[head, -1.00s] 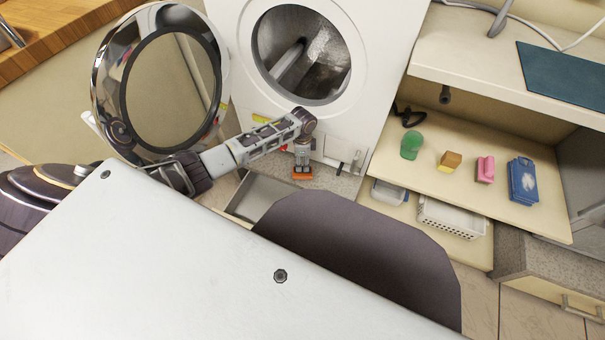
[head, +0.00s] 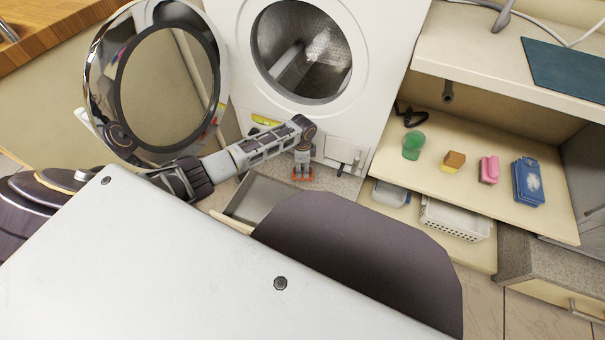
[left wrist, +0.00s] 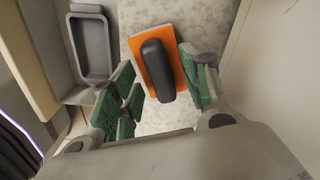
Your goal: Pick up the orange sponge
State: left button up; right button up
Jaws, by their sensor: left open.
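The orange sponge (left wrist: 155,33) lies flat on a pale speckled surface, with a dark grey rounded grip on its top. In the left wrist view it sits between the green-padded fingers of my left gripper (left wrist: 157,62). The fingers are open, one on each side, and gaps show between them and the sponge. In the head view my left gripper (head: 303,176) points down in front of the washer, and only a little orange of the sponge shows around its fingertips. My right gripper is not in view.
A washing machine (head: 391,30) stands behind, its round door (head: 103,75) swung open left. A grey tray (head: 262,198) lies beside the gripper. A shelf at right holds a green item (head: 414,146), a brown-yellow block (head: 453,161), a pink item (head: 489,169) and a blue pack (head: 527,182).

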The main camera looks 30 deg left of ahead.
pick_arm(q)
grip_shut()
jog(key=shift+r, duration=0.2)
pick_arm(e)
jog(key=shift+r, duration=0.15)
pick_arm(q)
jog(key=shift+r+p, duration=0.55)
jog(key=shift+r, duration=0.2)
notch_tip(320, 180, up, 26)
jog(key=p, duration=1.1)
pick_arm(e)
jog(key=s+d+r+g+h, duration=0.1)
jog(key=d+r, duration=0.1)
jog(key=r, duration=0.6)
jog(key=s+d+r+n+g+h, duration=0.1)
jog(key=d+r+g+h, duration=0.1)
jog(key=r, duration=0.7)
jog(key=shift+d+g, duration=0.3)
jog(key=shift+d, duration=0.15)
